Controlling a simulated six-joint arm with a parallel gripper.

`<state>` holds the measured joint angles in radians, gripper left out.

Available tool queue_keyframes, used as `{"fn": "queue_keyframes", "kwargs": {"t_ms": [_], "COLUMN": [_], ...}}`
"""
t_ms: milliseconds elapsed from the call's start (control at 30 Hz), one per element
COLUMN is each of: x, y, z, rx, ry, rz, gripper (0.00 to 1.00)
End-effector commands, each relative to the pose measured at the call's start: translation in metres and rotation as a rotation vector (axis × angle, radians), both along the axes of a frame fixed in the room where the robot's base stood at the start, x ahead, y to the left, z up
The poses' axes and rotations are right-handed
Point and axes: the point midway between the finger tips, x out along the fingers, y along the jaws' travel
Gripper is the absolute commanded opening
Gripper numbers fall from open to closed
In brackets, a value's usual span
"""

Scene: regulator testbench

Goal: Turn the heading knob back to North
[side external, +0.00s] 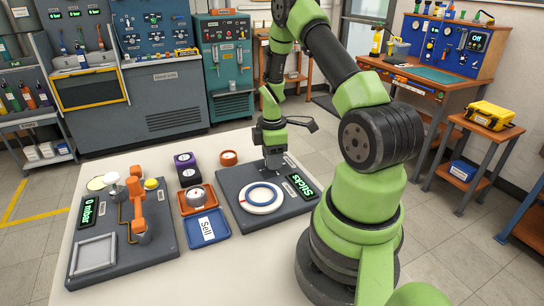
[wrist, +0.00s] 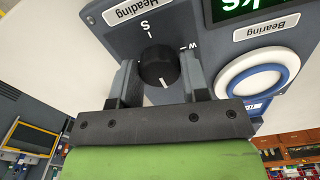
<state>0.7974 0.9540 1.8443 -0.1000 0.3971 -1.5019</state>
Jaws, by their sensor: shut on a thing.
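The heading knob (wrist: 158,68) is a round black dial with a white pointer line on a dark grey panel (wrist: 215,40). Its pointer line faces toward my gripper's palm, roughly away from the S mark (wrist: 146,24); a W mark (wrist: 192,46) is to the right. My gripper (wrist: 160,80) is shut on the knob, one finger on each side. In the side view my gripper (side external: 273,163) is down at the panel's back edge and hides the knob. The N mark is not visible.
A blue and white ring (side external: 261,198) and a green-lit display (side external: 300,187) are on the same panel. Left of it are a blue tray (side external: 207,229), an orange tray (side external: 211,202), a purple box (side external: 185,163) and another panel with an orange handle (side external: 136,196).

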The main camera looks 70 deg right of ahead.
Motion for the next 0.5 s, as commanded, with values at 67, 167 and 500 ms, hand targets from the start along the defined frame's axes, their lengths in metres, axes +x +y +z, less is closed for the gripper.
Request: {"fn": "queue_keyframes", "kwargs": {"t_ms": [67, 167, 500], "x": [-0.0004, -0.0003, 0.0004], "y": [0.0003, 0.0003, -0.0004], "z": [0.0002, 0.0002, 0.0077], "rx": [0.001, 0.001, -0.002], "ry": [0.002, 0.001, -0.001], "rz": [0.002, 0.001, 0.0], "gripper": [0.53, 0.67, 0.67]}}
